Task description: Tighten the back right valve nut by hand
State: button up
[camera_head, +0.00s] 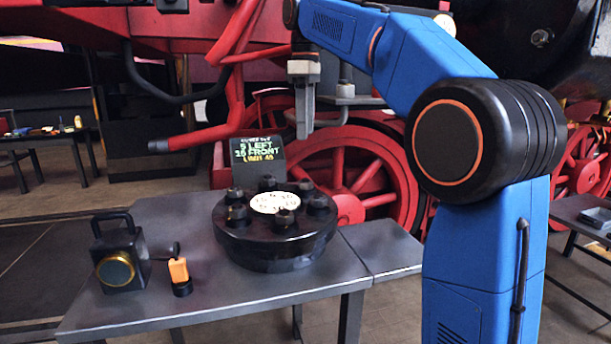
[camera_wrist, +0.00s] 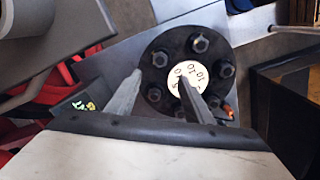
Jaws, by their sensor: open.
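The valve cover (camera_head: 275,250) is a thick round black disc on a grey table, with several dark nuts around a white centre plate (camera_head: 275,202). The back right nut (camera_head: 306,185) stands on the far right part of the rim; in the wrist view it appears to be the upper-left nut (camera_wrist: 160,58). My gripper (camera_head: 304,130) hangs above the back of the cover, pointing down, clear of the nuts. In the wrist view my gripper (camera_wrist: 159,78) shows its two fingers apart, with nothing between them. The left finger is beside the rim and the right one overlaps the white plate.
A dark sign (camera_head: 258,156) with green and yellow text stands behind the cover. A black lamp (camera_head: 121,262) and an orange-topped item (camera_head: 179,272) stand at the table's left. A red spoked wheel (camera_head: 370,170) and red rods are close behind. The table front is clear.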

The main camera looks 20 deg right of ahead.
aim_at(306, 179)
notch_tip(306, 179, down, 13)
jog(key=shift+f, duration=0.15)
dwell(0.4)
jog(key=c, duration=1)
